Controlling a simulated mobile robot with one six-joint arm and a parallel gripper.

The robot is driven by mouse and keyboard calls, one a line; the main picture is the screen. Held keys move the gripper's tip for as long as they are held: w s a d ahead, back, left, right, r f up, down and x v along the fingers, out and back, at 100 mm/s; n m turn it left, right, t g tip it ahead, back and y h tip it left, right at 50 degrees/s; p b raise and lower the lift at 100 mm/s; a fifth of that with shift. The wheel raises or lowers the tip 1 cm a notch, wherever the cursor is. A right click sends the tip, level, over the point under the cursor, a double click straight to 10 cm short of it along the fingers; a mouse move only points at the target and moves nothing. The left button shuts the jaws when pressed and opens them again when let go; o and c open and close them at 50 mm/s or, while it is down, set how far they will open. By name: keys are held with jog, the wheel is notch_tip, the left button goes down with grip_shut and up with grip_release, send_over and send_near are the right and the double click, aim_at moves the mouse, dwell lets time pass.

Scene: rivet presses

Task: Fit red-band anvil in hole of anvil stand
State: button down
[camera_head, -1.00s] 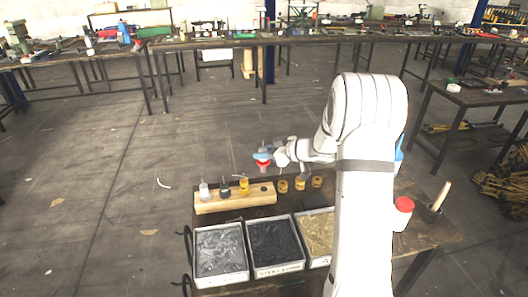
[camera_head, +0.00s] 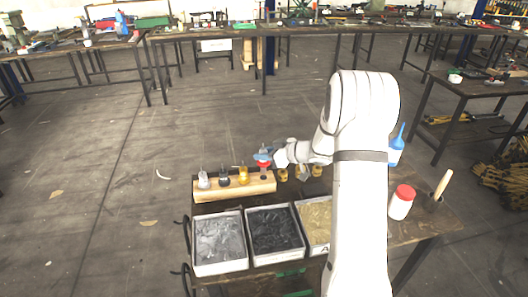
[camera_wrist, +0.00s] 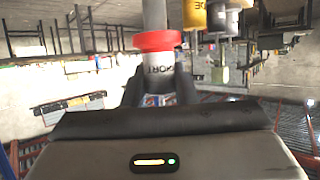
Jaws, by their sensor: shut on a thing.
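The wooden anvil stand (camera_head: 220,192) lies along the back of the bench. Anvils with a grey (camera_head: 204,180), a dark (camera_head: 224,177) and a yellow band (camera_head: 243,174) stand upright in it. My gripper (camera_head: 264,156) is above the stand's right end, shut on the red-band anvil (camera_head: 264,164). The anvil looks upright, over the spot of the open hole; I cannot tell whether its lower end is inside. The wrist view shows its red band (camera_wrist: 157,40) and grey shaft between my fingers (camera_wrist: 158,92).
Several brass-coloured pieces (camera_head: 283,174) stand just right of the stand. Bins of grey (camera_head: 219,270), black (camera_head: 277,263) and brass-coloured bits sit in front.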

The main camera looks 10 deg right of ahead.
aim_at(264, 172)
jog(key=shift+f+b, duration=1.25)
jog(key=shift+f, duration=1.7)
jog(key=c, duration=1.1)
grip_release()
jog(key=shift+v, duration=3.9)
